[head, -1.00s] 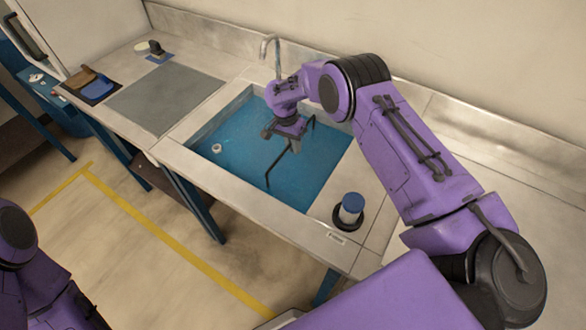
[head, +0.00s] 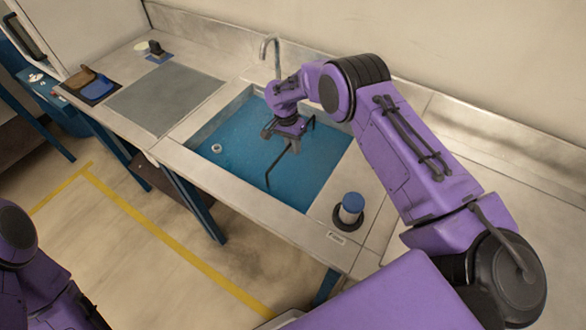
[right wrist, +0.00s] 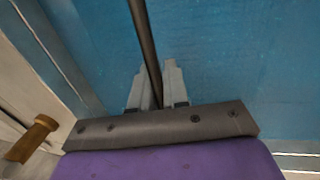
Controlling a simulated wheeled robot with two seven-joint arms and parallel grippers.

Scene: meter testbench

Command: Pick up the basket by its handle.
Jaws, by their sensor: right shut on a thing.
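The basket's handle shows as a thin dark bar (head: 280,165) over the blue sink basin, with its ends bent down. The basket's body cannot be made out in the blue. My right gripper (head: 292,139) is over the basin, shut on the handle near its middle. In the right wrist view the dark handle (right wrist: 143,35) runs from the top edge down between the two pale fingertips (right wrist: 156,85) of my right gripper. My left gripper is out of view; only part of my left arm shows at the lower left.
A faucet (head: 270,50) stands behind the sink (head: 240,195). A blue-capped container (head: 351,208) is on the counter at the sink's front right. A grey mat (head: 165,98), a blue item (head: 97,88) and a brown item (head: 80,78) lie to the left.

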